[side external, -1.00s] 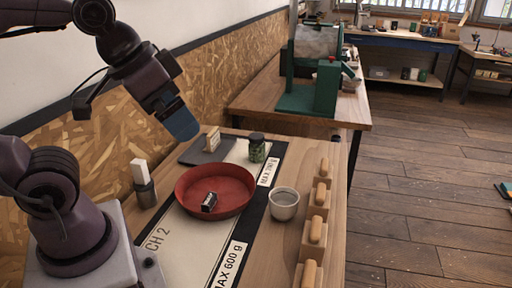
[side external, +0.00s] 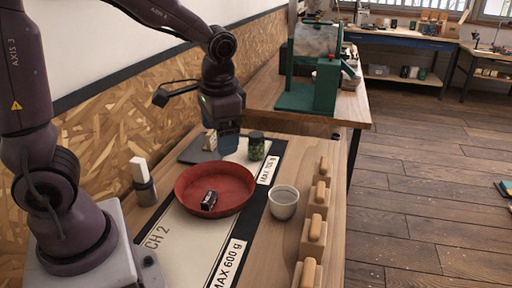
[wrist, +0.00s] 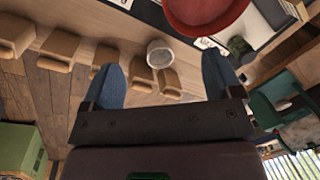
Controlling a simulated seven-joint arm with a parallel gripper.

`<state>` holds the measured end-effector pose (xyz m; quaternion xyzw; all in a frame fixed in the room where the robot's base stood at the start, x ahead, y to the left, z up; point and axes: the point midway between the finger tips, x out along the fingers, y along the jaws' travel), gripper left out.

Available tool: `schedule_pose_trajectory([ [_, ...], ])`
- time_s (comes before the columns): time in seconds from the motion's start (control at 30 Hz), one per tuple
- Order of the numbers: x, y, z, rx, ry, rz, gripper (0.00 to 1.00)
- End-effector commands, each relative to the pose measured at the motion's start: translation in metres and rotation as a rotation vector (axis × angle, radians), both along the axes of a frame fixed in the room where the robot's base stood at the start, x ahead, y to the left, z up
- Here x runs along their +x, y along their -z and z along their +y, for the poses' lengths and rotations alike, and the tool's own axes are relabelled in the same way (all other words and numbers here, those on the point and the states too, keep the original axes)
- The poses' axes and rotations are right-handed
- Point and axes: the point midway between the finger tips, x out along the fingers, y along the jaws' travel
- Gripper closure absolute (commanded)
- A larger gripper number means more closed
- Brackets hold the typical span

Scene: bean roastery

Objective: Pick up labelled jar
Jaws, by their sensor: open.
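The labelled jar (side external: 256,146), a small jar with a dark lid and green contents, stands upright on the bench behind the red pan. In the wrist view a dark round top at the right, beside the red pan, looks like the jar (wrist: 238,46). My gripper (side external: 228,143) points down just left of the jar in the side view, apart from it. In the wrist view my gripper (wrist: 162,75) shows two blue fingers spread wide with nothing between them. Its height above the bench is hard to tell.
The red pan (side external: 238,206) holds a small dark block (side external: 208,200). A white cup (side external: 283,203) stands to its right, beside a row of wooden blocks with handles (side external: 314,232). A grey plate (side external: 190,154) with a light block (side external: 209,139) lies behind my gripper. A green machine (side external: 322,88) stands beyond.

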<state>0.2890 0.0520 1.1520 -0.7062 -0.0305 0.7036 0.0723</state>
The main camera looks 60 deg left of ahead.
Motion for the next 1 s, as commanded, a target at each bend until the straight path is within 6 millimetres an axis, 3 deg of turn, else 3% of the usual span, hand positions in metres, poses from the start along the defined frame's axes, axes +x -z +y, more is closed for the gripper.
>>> schedule_pose_trajectory([
  [0.1,0.028,0.029,0.028,0.101,0.057,0.122,0.15],
  [0.4,0.087,0.1,0.108,0.42,0.308,0.448,0.15],
  [0.7,0.149,0.154,0.178,0.81,0.696,0.852,0.15],
  [0.87,0.19,0.159,0.191,1.01,0.9,1.048,0.15],
  [1.0,0.229,0.127,0.188,1.148,1.005,1.15,0.15],
])
